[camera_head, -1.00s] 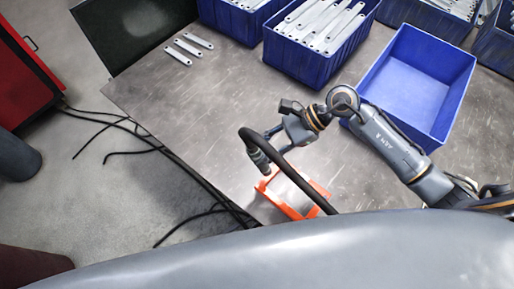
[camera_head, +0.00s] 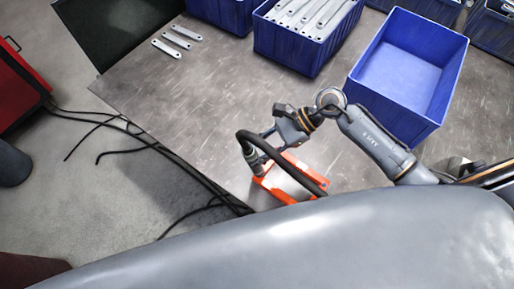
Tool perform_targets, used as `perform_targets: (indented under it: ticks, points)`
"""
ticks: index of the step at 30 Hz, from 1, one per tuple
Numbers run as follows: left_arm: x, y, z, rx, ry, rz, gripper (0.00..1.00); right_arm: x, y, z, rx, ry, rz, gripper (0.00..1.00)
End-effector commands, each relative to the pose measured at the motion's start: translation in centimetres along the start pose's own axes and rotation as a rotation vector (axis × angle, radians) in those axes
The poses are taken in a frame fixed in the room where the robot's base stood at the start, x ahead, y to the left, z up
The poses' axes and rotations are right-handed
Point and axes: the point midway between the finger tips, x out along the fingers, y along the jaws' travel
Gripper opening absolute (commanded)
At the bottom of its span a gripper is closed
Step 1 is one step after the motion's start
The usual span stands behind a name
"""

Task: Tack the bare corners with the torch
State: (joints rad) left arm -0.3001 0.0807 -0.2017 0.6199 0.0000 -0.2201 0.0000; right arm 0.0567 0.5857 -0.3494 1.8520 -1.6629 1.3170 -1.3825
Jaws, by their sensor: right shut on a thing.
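My right gripper (camera_head: 276,129) is shut on the torch (camera_head: 254,158), a dark nozzle with a thick black hose that loops over to the lower right. The torch points down at the left end of an orange fixture (camera_head: 259,180) near the table's front edge. I cannot tell whether its tip touches. A grey metal part (camera_head: 289,178) shows inside the fixture, partly hidden by the hose. Its corners are too small and covered to make out. My left gripper is not in view.
The metal table (camera_head: 215,95) holds an empty blue bin (camera_head: 440,100) at right and a blue bin (camera_head: 285,58) full of brackets at the back. Three loose brackets (camera_head: 178,40) lie at the back left. Black cables (camera_head: 200,180) run along the left table edge. The middle is clear.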

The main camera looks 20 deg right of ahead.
Motion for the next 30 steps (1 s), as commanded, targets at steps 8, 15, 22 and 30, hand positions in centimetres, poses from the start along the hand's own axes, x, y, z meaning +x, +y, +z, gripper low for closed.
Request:
perform_targets:
  ticks: [8, 15, 22, 30]
  points:
    - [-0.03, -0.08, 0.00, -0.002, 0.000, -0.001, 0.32, -0.04, -0.05, 0.13, -0.001, -0.002, -0.001, 0.00]
    - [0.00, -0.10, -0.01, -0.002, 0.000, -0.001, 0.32, -0.03, -0.05, 0.10, -0.002, -0.002, -0.001, 0.00]
    - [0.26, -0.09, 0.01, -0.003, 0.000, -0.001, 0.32, 0.09, -0.04, -0.08, -0.002, -0.002, -0.001, 0.00]
    - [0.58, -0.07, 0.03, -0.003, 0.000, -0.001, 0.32, 0.24, -0.01, -0.29, -0.002, -0.002, -0.001, 0.00]
